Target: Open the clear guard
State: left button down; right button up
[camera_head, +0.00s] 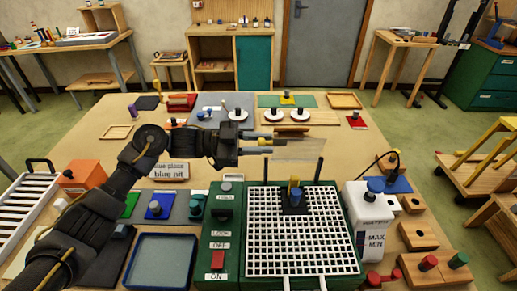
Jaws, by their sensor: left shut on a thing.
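The clear guard (308,150) is a see-through, faintly brownish panel above the back of the green grinder (210,232). It stands near two thin black posts (320,170); whether it joins them is unclear. My left gripper (271,143) reaches in from the left, at the guard's left side. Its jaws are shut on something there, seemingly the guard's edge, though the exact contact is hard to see. The grinder has a white grid top (300,247) and a red switch (217,260) between OFF and ON labels. My right gripper is not in view.
A blue-lined tray (160,262) lies left of the grinder. A white tank (366,225) marked MAX and MIN stands to its right, beside wooden blocks (418,236). A black block with a blue knob (295,200) sits on the grid. White dishes (273,115) stand behind my gripper.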

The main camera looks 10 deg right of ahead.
pick_arm(q)
jog(key=shift+w+r+n, duration=0.25)
jog(key=shift+w+n, duration=0.4)
jog(key=shift+n, duration=0.05)
jog(key=shift+d, duration=0.1)
jog(key=c, duration=1.2)
grip_release()
jog(key=shift+f, duration=0.1)
jog(key=a+b, duration=0.1)
jog(key=a, duration=0.2)
jog(key=w+a+b, duration=0.1)
jog(key=a+b, duration=0.1)
jog(key=a, duration=0.2)
jog(key=a+b, duration=0.1)
jog(key=a, duration=0.2)
jog(key=shift+w+a+b, duration=0.35)
jog(key=shift+b, duration=0.05)
